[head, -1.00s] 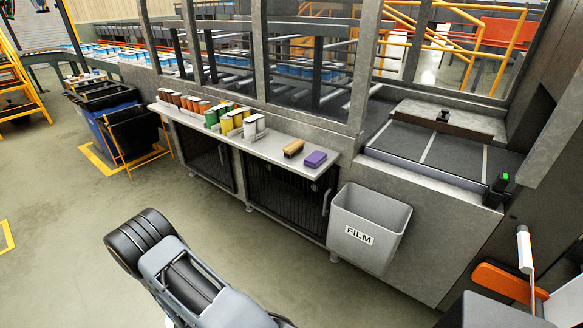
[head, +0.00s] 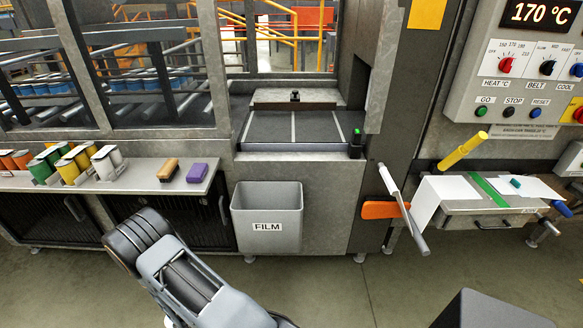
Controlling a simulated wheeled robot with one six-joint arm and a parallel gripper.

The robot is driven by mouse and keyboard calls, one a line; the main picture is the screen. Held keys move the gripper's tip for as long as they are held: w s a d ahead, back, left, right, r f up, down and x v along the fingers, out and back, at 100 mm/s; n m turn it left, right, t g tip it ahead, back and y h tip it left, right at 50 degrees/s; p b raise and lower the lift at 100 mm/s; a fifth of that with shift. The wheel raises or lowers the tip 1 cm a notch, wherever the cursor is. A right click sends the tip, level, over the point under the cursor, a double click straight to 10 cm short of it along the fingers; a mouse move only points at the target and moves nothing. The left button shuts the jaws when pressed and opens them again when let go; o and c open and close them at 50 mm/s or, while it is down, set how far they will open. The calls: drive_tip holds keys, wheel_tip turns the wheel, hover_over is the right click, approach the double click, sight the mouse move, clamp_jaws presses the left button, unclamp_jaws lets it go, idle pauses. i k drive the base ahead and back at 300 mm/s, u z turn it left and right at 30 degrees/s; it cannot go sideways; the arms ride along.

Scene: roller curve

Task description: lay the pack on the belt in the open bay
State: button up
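The bay (head: 293,146) is a grey metal opening in the middle of the head view. Its dark belt (head: 270,126) is crossed by pale lines, and no pack shows on it. I cannot pick out a pack for certain in this view. My arm rises at the lower left, in front of the shelf and well short of the bay. My gripper is not in view, so I cannot see whether it holds anything.
A shelf (head: 140,187) left of the bay holds several coloured tins, a tan block (head: 168,170) and a purple block (head: 197,173). A FILM bin (head: 267,214) stands below the bay. At right are a bench (head: 480,207) with white sheets and a control panel (head: 530,72).

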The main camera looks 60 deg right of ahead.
sight(301, 129)
drive_tip(key=z, duration=1.4)
